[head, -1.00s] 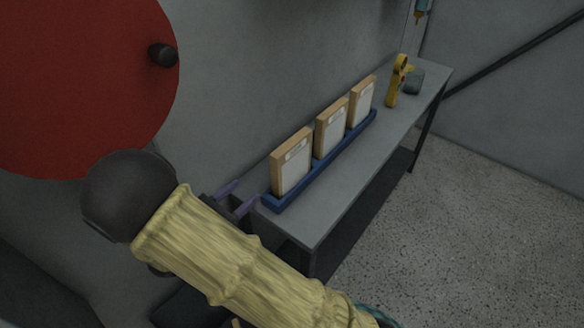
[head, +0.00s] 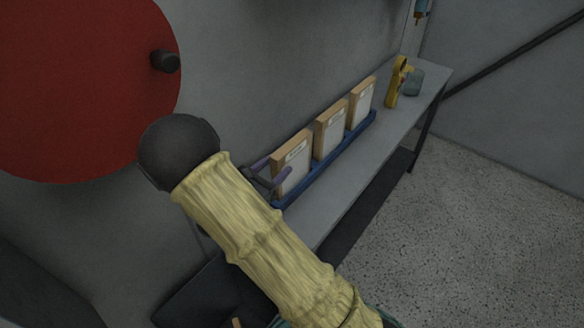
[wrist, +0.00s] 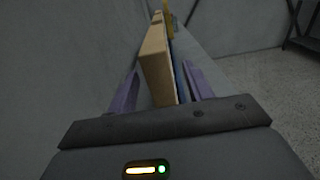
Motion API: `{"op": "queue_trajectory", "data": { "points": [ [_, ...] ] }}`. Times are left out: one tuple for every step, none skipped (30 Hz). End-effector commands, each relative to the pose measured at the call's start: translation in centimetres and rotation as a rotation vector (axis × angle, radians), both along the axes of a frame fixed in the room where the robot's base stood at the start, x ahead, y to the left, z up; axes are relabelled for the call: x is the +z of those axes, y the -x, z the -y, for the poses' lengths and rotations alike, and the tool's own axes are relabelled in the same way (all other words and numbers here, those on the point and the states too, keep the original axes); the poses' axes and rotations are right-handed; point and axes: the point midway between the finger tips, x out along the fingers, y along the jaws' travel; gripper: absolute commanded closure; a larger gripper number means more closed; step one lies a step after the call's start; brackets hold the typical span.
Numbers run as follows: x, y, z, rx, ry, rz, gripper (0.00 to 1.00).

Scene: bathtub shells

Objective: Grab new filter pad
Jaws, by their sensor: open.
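Three filter pads with tan frames and white labelled faces stand upright in a row in a blue tray (head: 330,163) on a grey bench. They are the near pad (head: 293,160), the middle pad (head: 330,130) and the far pad (head: 362,103). My gripper (head: 270,170) is open at the near pad, with one purple finger on each side of it. In the wrist view the near pad (wrist: 157,65) stands between the spread fingers of my gripper (wrist: 160,90). Gaps show on both sides. My arm hides the near end of the bench.
The grey bench (head: 372,165) runs along the wall. A yellow tool (head: 396,82) and a grey-green block (head: 414,82) stand at its far end. A large red disc (head: 80,90) with a dark knob is on the wall at left. Speckled floor (head: 470,220) is clear at right.

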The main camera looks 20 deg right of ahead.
Motion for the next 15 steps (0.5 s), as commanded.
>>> {"op": "queue_trajectory", "data": {
  "points": [
    [0.0,0.0,0.0,0.0,0.0,0.0,0.49],
    [0.0,0.0,0.0,0.0,0.0,0.0,0.49],
    [0.0,0.0,0.0,0.0,0.0,0.0,0.49],
    [0.0,0.0,0.0,0.0,0.0,0.0,0.49],
    [0.0,0.0,0.0,0.0,0.0,0.0,0.49],
    [0.0,-0.1,0.2,-0.001,0.0,0.0,0.49],
    [0.1,-0.2,0.3,-0.002,0.0,0.0,0.49],
    [0.1,-0.3,0.5,-0.002,0.0,0.0,0.49],
    [0.1,-0.6,0.9,-0.003,0.001,-0.001,0.49],
    [0.1,-0.8,1.3,-0.004,0.001,-0.001,0.49],
    [0.2,-1.1,1.6,-0.004,0.001,-0.001,0.49],
    [0.2,-1.5,2.2,-0.005,0.001,-0.002,0.49],
    [0.2,-1.7,2.5,-0.005,0.001,-0.002,0.49],
    [0.2,-2.0,2.9,-0.005,0.0,-0.001,0.49],
    [0.2,-2.4,3.3,-0.004,0.001,-0.001,0.49]
  ]
}}
